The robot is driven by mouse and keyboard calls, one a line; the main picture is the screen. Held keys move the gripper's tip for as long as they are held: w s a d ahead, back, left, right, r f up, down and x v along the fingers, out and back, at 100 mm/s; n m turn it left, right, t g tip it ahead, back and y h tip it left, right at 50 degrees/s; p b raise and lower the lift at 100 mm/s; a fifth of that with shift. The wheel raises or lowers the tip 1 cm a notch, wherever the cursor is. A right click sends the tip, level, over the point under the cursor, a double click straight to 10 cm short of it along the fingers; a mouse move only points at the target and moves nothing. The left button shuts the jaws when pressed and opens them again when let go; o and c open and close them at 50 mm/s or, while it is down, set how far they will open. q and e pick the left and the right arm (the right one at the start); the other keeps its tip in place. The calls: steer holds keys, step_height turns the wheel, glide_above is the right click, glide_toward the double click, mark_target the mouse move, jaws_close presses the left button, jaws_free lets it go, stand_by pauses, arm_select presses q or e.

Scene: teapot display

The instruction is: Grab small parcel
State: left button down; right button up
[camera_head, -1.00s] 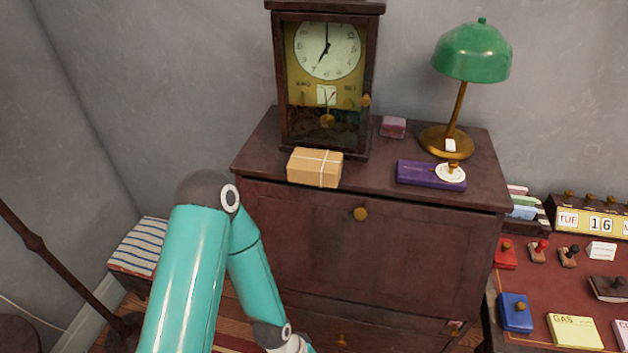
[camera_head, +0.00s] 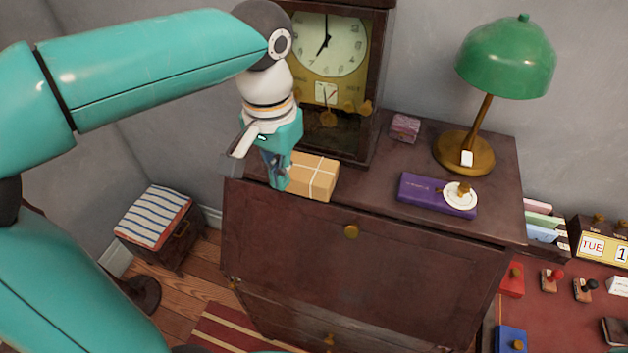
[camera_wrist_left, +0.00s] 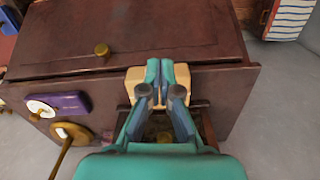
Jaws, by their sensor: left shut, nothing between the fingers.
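The small parcel (camera_head: 314,177) is a tan box tied with white string. It sits on the dark wooden cabinet top near the front edge, in front of the clock. My left gripper (camera_head: 279,184) points down at the parcel's left side in the head view, its fingers shut with nothing between them. In the left wrist view the shut fingers (camera_wrist_left: 167,68) cover the middle of the parcel (camera_wrist_left: 135,77), of which the parts beside the fingers show. I cannot tell whether the fingers touch it. My right gripper is not in view.
A tall clock (camera_head: 328,75) stands just behind the parcel. A purple box (camera_head: 425,194), a small pink box (camera_head: 405,128) and a green lamp (camera_head: 507,57) are to the right on the cabinet (camera_head: 290,240). A striped stool (camera_head: 153,217) stands at the left.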

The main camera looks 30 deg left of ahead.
mark_target(299, 180)
arm_select(q)
steer(key=shift+w+a+f+p, duration=0.15)
steer(key=shift+w+f, duration=0.5)
steer(key=shift+f, duration=0.95)
steer(key=shift+w+f+p, duration=0.25)
steer(key=shift+w+f, duration=0.35)
steer(key=shift+f, duration=0.95)
steer(key=shift+w+a+f+p, duration=0.15)
steer(key=shift+w+f, duration=0.5)
steer(key=shift+f, duration=0.95)
steer(key=shift+w, duration=0.1)
steer(key=shift+w, duration=0.8)
